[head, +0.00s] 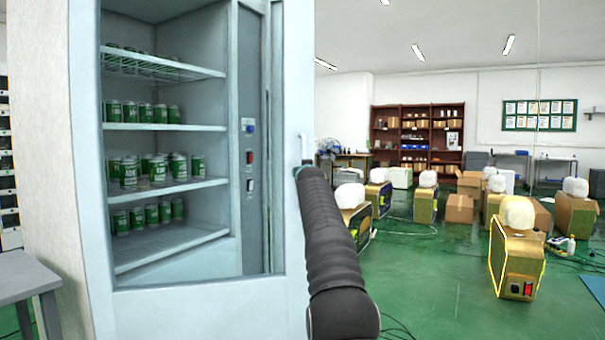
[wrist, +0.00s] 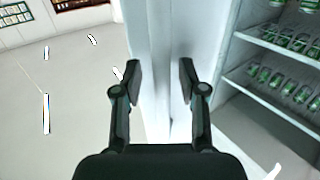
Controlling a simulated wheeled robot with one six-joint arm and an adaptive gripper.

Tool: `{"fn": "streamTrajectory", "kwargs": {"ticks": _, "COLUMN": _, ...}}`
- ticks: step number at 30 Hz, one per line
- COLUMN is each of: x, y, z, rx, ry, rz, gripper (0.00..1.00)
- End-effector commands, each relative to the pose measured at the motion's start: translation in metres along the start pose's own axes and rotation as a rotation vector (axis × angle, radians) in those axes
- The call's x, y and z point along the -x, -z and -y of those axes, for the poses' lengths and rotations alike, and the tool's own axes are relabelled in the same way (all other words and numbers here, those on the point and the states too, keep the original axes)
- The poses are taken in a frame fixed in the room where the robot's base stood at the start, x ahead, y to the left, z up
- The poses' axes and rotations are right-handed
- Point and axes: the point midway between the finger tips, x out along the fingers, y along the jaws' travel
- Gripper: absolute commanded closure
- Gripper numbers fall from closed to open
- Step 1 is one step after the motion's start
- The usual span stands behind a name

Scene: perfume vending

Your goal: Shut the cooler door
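The cooler (head: 90,200) is a tall pale cabinet on the left of the head view, with several shelves of green cans. Its door (head: 298,60) shows as a pale frame with a white upright handle (head: 304,147) near its right edge. I cannot tell from here how far the door stands open. My dark arm reaches up to the handle area and hides the lower part of the door's right edge. In the wrist view my gripper (wrist: 160,80) is open, its two fingers apart with the white door edge (wrist: 158,30) showing between or behind them. Contact cannot be told.
A grey table (head: 28,276) stands at the lower left of the cooler. To the right, yellow-edged box units (head: 516,262) and cardboard boxes (head: 459,208) stand on the green floor, with cables around. A brown shelf (head: 417,135) stands at the back.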

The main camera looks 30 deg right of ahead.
Motion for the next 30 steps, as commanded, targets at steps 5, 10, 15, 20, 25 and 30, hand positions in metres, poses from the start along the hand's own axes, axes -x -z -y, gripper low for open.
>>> {"fn": "streamTrajectory", "kwargs": {"ticks": 5, "x": 0.000, "y": 0.001, "z": 0.001, "rx": 0.000, "ry": 0.001, "rz": -0.001, "gripper": 0.59}}
{"fn": "streamTrajectory", "kwargs": {"ticks": 10, "x": 0.004, "y": 0.001, "z": 0.001, "rx": 0.000, "ry": 0.001, "rz": -0.001, "gripper": 0.59}}
{"fn": "streamTrajectory", "kwargs": {"ticks": 15, "x": 0.014, "y": 0.003, "z": 0.001, "rx": 0.000, "ry": 0.000, "rz": -0.001, "gripper": 0.59}}
{"fn": "streamTrajectory", "kwargs": {"ticks": 20, "x": 0.027, "y": 0.001, "z": 0.001, "rx": 0.001, "ry": 0.001, "rz": 0.000, "gripper": 0.59}}
{"fn": "streamTrajectory", "kwargs": {"ticks": 25, "x": 0.045, "y": 0.002, "z": 0.001, "rx": 0.000, "ry": 0.000, "rz": -0.001, "gripper": 0.59}}
{"fn": "streamTrajectory", "kwargs": {"ticks": 30, "x": 0.066, "y": 0.002, "z": 0.000, "rx": 0.001, "ry": 0.000, "rz": -0.002, "gripper": 0.59}}
